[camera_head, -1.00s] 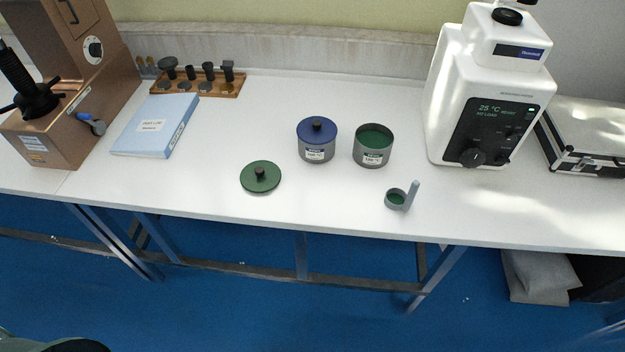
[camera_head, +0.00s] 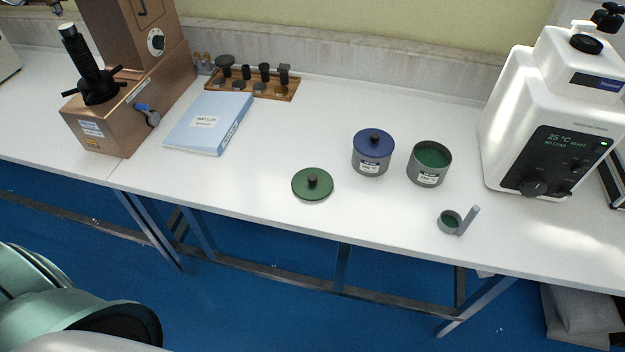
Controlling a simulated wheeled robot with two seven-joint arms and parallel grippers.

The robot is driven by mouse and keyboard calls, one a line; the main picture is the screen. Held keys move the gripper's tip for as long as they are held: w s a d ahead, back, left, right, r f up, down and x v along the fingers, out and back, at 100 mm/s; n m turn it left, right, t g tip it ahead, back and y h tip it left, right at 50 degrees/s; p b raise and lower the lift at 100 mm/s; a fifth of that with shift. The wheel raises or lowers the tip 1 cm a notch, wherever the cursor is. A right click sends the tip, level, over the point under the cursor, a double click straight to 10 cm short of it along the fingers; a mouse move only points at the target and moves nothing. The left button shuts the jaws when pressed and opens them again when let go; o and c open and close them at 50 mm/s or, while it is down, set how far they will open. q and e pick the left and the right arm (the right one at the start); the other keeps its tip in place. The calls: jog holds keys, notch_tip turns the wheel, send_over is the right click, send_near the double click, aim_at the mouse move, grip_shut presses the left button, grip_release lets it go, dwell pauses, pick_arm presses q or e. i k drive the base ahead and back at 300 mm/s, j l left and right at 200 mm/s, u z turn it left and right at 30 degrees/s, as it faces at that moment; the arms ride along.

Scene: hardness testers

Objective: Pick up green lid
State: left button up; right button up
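The green lid (camera_head: 325,189) is a flat round disc with a black knob, lying on the white table near its front edge. To its right stand a grey pot with a blue lid (camera_head: 373,140) and an open grey pot with a green inside (camera_head: 429,167). A teal and black part of my own body shows at the lower left, over the floor and apart from the table. Neither gripper's fingers are in view.
A small grey cup with a handle (camera_head: 451,222) is right of the lid by the front edge. A blue binder (camera_head: 190,137), a wooden rack (camera_head: 270,92) and a copper-coloured tester (camera_head: 110,125) are at the left. A white tester (camera_head: 510,140) stands at the right. Table around the lid is clear.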

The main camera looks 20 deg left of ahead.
aim_at(309, 184)
jog(key=j+z, duration=0.2)
jog(key=j, duration=0.25)
jog(key=k+j+z, duration=0.1)
jog(key=j+z, duration=0.15)
jog(key=j, duration=0.15)
jog(key=k+j+z, duration=0.2)
jog(key=j, duration=0.2)
jog(key=j+z, duration=0.2)
jog(key=j, duration=0.25)
